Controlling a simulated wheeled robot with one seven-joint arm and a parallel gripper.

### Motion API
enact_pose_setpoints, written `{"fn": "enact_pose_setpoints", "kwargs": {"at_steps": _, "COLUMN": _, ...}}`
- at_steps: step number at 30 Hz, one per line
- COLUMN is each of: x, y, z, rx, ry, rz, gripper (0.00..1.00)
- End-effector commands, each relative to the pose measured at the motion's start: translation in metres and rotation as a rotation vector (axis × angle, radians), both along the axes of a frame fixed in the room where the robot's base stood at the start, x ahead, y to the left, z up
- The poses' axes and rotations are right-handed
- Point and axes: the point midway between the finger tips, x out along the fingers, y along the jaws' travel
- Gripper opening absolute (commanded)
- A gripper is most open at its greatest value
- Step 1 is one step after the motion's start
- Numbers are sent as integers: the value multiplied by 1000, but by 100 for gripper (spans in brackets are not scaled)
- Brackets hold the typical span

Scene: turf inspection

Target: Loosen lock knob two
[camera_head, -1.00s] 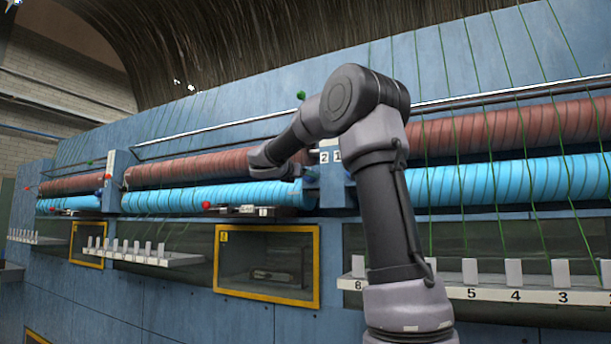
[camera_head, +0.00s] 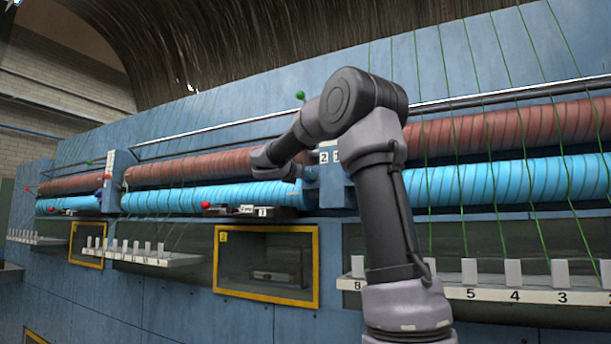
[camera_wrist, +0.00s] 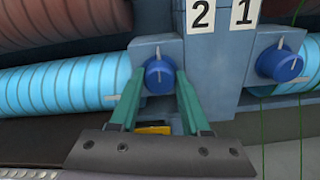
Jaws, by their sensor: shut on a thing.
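Lock knob two (camera_wrist: 159,77) is a round blue knob with a pale pointer line, standing nearly upright in the wrist view. It sits on a grey-blue block below and left of the label 2 (camera_wrist: 201,15). My gripper (camera_wrist: 158,82) has its green fingers on either side of the knob and is shut on it. Another blue knob (camera_wrist: 280,63), below and right of the label 1 (camera_wrist: 243,13), stands clear of my fingers. In the head view my arm hides the gripper tips and the knob.
A light-blue wrapped roller (camera_head: 215,195) and a red-brown one (camera_head: 200,166) run along the machine. Green yarns cross the rollers at right. A numbered white shelf (camera_head: 490,293) juts out below. A yellow-framed window (camera_head: 318,265) is at lower middle.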

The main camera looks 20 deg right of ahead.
Motion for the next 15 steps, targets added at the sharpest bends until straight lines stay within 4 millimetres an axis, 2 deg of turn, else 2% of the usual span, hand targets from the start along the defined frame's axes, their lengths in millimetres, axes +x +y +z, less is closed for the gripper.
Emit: {"fn": "enact_pose_setpoints", "kwargs": {"at_steps": 15, "x": 0, "y": 1, "z": 0, "rx": 246, "ry": -317, "rz": 3, "gripper": 0}}
